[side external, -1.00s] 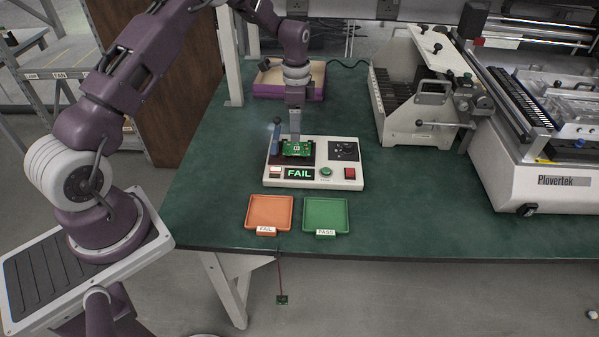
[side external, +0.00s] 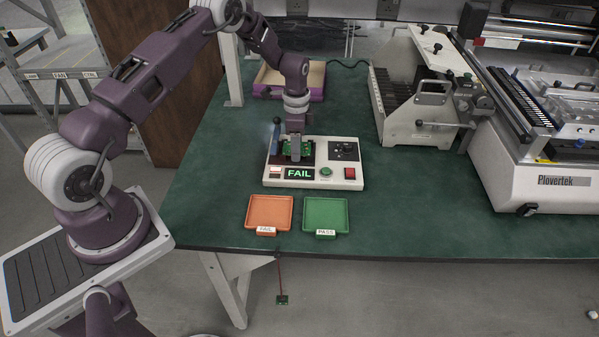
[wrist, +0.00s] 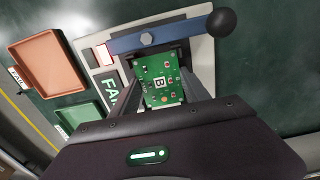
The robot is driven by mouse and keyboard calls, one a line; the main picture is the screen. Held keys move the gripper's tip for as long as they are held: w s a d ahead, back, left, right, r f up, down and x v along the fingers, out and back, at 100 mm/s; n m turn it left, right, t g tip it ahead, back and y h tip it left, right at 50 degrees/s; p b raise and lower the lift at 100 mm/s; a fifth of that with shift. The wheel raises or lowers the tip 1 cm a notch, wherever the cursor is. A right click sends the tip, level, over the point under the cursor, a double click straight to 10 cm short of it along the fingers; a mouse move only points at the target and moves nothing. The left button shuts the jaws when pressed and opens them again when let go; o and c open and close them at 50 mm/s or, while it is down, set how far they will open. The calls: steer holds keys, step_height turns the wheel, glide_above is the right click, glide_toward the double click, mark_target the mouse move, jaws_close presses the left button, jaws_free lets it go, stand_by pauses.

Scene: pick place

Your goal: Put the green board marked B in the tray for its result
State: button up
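The green board marked B (wrist: 150,71) lies in the nest of the white test fixture (side external: 340,173); in the side view its green edge (side external: 287,147) shows beside my fingers. The fixture display (side external: 299,173) reads FAIL in green. My gripper (side external: 296,156) is down at the board, pointing downward. In the wrist view its two fingers (wrist: 158,90) stand apart, one along each side of the board, with no clear grip on it. The orange tray (side external: 269,211) labelled FAIL and the green tray (side external: 326,214) labelled PASS are both empty.
The fixture's blue lever (wrist: 160,37) with a black knob stands beside the board. A purple-sided box (side external: 288,79) is behind, and large machines (side external: 545,185) fill the right. The green table is clear around the trays.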

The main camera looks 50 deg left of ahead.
steer(key=shift+r, duration=3.05)
steer(key=shift+c, duration=0.5)
steer(key=r, duration=0.2)
glide_above(270, 213)
step_height(270, 213, down, 10)
steer(key=shift+f, duration=0.25)
steer(key=o, duration=0.7)
steer(key=shift+f, duration=0.15)
steer(key=shift+o, duration=0.8)
